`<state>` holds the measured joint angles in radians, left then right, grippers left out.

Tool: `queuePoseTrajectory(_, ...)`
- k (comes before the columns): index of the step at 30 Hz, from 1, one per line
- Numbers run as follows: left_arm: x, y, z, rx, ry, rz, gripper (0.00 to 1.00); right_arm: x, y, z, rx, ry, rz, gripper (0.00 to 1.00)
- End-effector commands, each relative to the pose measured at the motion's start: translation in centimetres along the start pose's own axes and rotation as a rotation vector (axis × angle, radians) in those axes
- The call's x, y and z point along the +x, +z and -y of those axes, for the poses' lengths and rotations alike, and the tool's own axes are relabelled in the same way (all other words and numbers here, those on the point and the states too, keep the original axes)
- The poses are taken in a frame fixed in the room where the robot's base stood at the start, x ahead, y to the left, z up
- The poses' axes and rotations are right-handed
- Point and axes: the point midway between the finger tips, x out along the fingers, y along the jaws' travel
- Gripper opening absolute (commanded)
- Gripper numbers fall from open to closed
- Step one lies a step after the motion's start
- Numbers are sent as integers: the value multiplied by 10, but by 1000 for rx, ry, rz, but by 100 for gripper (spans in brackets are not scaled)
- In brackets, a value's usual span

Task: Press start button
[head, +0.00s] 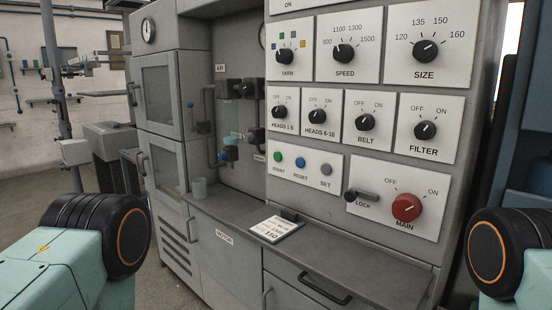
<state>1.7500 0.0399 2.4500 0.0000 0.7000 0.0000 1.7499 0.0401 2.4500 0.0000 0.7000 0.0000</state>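The green start button (278,157) sits at the left of a small white panel on the grey cone winder control face. To its right on the same panel are a blue reset button (300,162) and a grey set button (326,169). Nothing covers the start button. Parts of my two arms show at the lower left and lower right edges. Neither gripper is in view.
Above are knobs for yarn (285,55), speed (344,53) and size (426,50). A red main knob (406,207) and lock lever (361,196) are lower right.

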Motion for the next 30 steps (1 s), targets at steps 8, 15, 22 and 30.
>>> queuePoseTrajectory(8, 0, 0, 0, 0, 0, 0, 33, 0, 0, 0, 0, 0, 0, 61)
queuePoseTrajectory(15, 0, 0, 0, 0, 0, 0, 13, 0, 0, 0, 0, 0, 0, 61)
queuePoseTrajectory(22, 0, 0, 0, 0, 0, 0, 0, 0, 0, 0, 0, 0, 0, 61)
queuePoseTrajectory(30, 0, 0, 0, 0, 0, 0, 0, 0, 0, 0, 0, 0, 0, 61)
